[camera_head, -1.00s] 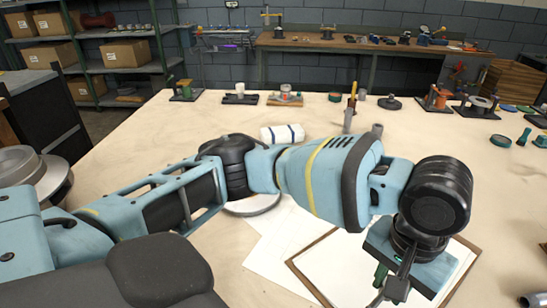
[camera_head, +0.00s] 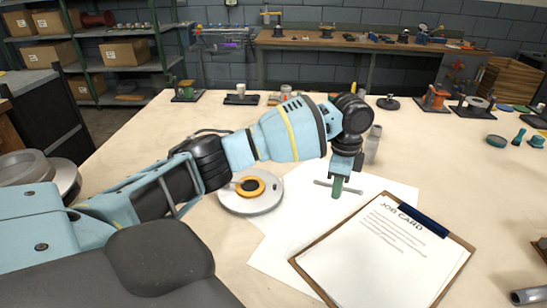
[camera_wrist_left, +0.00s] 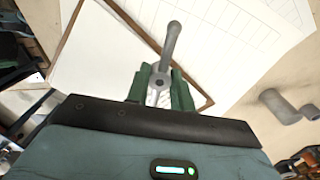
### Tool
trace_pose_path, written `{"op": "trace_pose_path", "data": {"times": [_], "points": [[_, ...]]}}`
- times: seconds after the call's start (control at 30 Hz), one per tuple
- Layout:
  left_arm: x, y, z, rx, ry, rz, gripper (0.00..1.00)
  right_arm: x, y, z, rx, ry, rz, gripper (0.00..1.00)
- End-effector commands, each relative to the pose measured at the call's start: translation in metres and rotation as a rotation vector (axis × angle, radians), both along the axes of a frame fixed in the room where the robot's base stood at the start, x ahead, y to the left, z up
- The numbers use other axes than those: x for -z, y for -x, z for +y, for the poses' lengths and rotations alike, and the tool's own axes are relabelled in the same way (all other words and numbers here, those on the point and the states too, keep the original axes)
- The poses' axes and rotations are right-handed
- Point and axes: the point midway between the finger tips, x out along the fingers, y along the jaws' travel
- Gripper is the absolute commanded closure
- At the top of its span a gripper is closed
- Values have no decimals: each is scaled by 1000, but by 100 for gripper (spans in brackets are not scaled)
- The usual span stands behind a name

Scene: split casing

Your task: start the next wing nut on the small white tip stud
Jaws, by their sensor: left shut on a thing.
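My left gripper (camera_head: 338,190), with green fingers, points down above the white papers, left of the clipboard. It is shut on a grey winged piece, which I take for the wing nut (camera_head: 322,183); its arms stick out on both sides of the fingers. In the left wrist view, one long rounded grey arm of the nut (camera_wrist_left: 172,42) stands out beyond the fingers (camera_wrist_left: 163,88). The hub is largely hidden between them. I cannot make out the small white tip stud in either view. My right gripper is not in view.
A grey round plate (camera_head: 236,207) with an orange ring (camera_head: 250,187) lies left of the gripper. A clipboard with a job card (camera_head: 385,245) lies at right. A grey cylinder (camera_head: 373,145) stands behind the gripper. Several small parts and stands line the table's far edge.

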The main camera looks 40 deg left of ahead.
Motion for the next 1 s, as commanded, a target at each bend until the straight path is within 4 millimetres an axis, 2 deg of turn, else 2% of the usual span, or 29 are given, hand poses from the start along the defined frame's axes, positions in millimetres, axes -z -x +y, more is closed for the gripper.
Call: {"op": "trace_pose_path", "data": {"times": [0.03, 0.3, 0.5, 0.6, 0.8, 1.0], "points": [[-1, -3, 16, 43, 0, -1, 100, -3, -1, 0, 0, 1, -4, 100], [9, -9, 97, 342, 0, -1, 100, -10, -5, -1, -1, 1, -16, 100], [16, -2, 156, 556, 0, -1, 100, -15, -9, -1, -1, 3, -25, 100], [19, 2, 178, 643, 0, -1, 100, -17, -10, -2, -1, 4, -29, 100], [23, 9, 202, 748, 0, -1, 100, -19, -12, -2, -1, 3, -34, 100], [24, 10, 207, 769, 0, -2, 100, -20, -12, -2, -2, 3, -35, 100]]}}
